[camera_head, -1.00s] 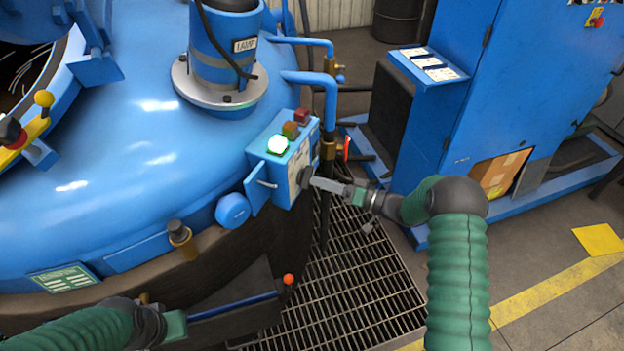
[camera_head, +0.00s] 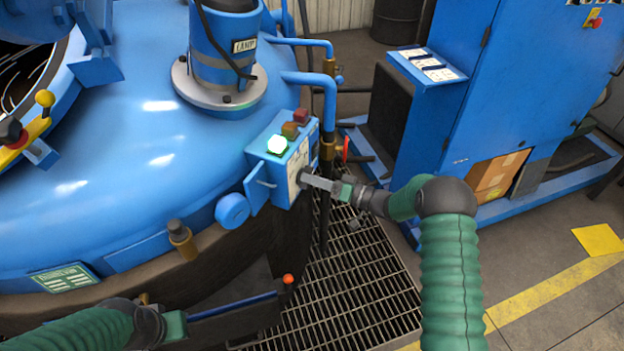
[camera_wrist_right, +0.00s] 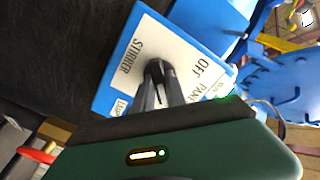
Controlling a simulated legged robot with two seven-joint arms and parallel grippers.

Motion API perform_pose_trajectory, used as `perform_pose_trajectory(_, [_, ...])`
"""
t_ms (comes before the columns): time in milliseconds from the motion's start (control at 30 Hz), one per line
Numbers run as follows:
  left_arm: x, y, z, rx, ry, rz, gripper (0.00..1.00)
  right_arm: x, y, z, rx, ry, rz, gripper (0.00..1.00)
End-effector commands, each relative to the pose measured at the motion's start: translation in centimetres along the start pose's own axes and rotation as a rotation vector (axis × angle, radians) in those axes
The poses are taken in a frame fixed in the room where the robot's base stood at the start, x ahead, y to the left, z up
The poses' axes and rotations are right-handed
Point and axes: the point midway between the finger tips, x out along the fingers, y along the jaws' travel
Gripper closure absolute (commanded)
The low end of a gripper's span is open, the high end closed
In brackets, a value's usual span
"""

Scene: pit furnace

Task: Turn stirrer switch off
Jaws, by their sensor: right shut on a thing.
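The stirrer switch box (camera_head: 284,165) is a blue box on the side of the furnace, with a lit green-white lamp (camera_head: 277,145) on its top. In the right wrist view its white label plate (camera_wrist_right: 189,58) reads STIRRER and OFF. My right gripper (camera_head: 306,180) is at the box's front face, its fingers shut on the dark switch knob (camera_wrist_right: 155,69). The knob's exact turn position is hard to tell behind the fingers. My left gripper (camera_head: 176,325) is low at the left, away from the box; its fingers do not show clearly.
An orange-tipped lever (camera_head: 288,279) stands below the box. Blue pipes with a red-handled valve (camera_head: 345,150) are just right of it. A floor grating (camera_head: 350,280) lies below, and a blue cabinet (camera_head: 530,90) stands at the right.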

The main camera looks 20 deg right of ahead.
Motion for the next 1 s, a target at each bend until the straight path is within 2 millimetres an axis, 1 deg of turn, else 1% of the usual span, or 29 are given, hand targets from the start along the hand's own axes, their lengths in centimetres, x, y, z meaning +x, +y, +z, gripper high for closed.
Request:
perform_pose_trajectory(267, [0.1, 0.0, 0.0, 0.000, 0.000, 0.000, 1.00, -0.1, 0.2, 0.0, -0.031, 0.000, 0.005, 1.00])
perform_pose_trajectory(467, [0.5, 0.0, 0.1, 0.000, 0.000, 0.000, 1.00, -0.1, 0.3, 0.1, -0.126, -0.001, 0.007, 1.00])
perform_pose_trajectory(667, [1.0, 0.0, 0.2, 0.000, 0.000, 0.000, 1.00, -0.1, 0.2, 0.2, -0.285, -0.001, 0.006, 1.00])
perform_pose_trajectory(1000, [2.3, 0.0, 0.5, 0.000, 0.000, 0.000, 1.00, -0.1, 0.2, 0.3, -0.608, -0.003, 0.006, 1.00])
